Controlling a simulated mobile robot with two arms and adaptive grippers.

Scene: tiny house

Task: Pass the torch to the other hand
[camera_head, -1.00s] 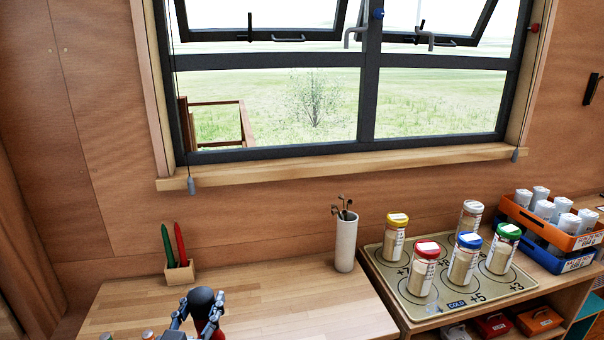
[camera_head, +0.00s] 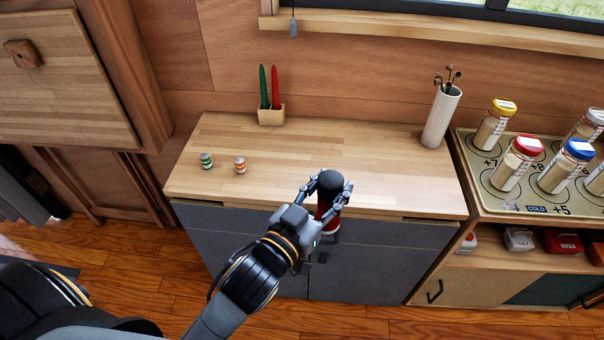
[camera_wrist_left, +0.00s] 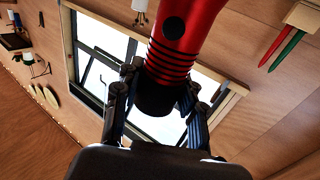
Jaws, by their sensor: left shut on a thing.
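The torch has a red body and a black end. In the head view the torch (camera_head: 330,181) stands roughly upright in my left gripper (camera_head: 328,188), in front of the wooden counter's front edge. My left gripper is shut on it, with a finger on each side near the black end. In the left wrist view the torch (camera_wrist_left: 182,40) shows its red body, dark ribs and a round black button. The left fingers (camera_wrist_left: 155,95) close around the black end there. The torch's lower part is partly hidden by the gripper in the head view. My right gripper is not in view.
The wooden counter (camera_head: 225,175) holds two small striped items (camera_head: 240,164), a holder (camera_head: 271,116) with a green and a red stick, and a white cylinder (camera_head: 441,117). Jars stand on a mat (camera_head: 476,170) at right. The counter's middle is clear.

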